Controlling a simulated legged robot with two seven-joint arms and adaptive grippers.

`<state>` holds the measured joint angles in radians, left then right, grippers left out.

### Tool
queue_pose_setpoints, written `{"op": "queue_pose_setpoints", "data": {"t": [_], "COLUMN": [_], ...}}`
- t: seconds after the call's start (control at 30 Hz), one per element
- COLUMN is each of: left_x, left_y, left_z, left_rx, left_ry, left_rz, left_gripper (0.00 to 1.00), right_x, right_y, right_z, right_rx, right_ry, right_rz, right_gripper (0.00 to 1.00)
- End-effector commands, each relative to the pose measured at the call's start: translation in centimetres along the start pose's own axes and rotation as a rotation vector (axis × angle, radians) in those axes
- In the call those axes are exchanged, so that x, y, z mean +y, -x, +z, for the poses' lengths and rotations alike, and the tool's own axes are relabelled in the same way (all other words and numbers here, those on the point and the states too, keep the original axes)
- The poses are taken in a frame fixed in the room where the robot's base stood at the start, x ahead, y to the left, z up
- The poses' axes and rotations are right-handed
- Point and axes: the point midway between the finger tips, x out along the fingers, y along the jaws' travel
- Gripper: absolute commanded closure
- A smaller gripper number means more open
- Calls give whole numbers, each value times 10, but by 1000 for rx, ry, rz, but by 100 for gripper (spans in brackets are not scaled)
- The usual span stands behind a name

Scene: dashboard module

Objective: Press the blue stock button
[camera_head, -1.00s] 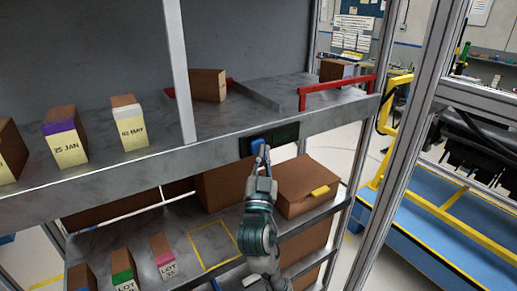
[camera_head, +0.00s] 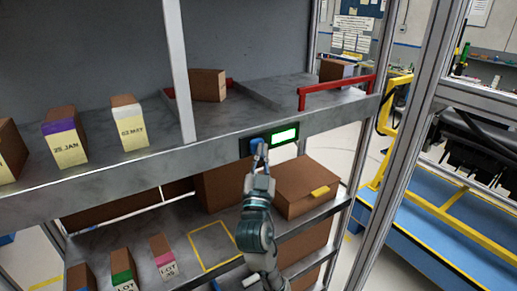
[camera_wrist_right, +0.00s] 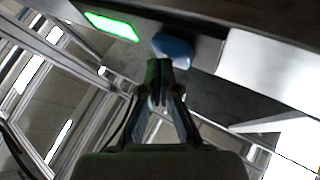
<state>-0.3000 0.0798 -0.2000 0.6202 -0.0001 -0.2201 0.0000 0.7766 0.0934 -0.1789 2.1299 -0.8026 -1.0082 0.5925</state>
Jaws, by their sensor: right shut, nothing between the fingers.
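The blue stock button (camera_head: 256,144) sits on a dark panel on the front edge of the upper shelf. Beside it, a small display (camera_head: 284,136) is lit bright green. My right gripper (camera_head: 260,160) is shut and empty, its fingertips at the lower part of the button in the head view. In the right wrist view the blue button (camera_wrist_right: 173,47) shows just beyond the shut fingertips (camera_wrist_right: 158,72), with the green display (camera_wrist_right: 112,26) to its left. I cannot tell whether the fingertips touch the button. My left gripper is not in view.
The upper shelf (camera_head: 225,122) holds cartons with date labels (camera_head: 66,140) at left and a brown box (camera_head: 208,85). A red rail (camera_head: 337,92) stands at its right end. Below are a brown carton (camera_head: 306,187) and lot boxes (camera_head: 163,255). A metal post (camera_head: 176,70) rises left of the panel.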

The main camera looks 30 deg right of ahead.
Motion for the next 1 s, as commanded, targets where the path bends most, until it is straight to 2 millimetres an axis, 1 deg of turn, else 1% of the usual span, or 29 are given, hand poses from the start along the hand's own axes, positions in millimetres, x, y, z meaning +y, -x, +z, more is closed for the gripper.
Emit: {"op": "queue_pose_setpoints", "data": {"t": [0.43, 0.8, 1.0], "left_x": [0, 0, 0], "left_y": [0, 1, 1], "left_z": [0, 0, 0], "left_rx": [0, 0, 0], "left_ry": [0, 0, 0], "left_rz": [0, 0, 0], "left_gripper": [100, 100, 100], "right_x": [0, 9, 9], "right_y": [0, 12, 12], "right_z": [0, -8, -8], "right_rx": [-1, 0, 0], "right_ry": [0, -2, 0], "right_rz": [0, 0, 0], "right_gripper": [100, 100, 100]}}
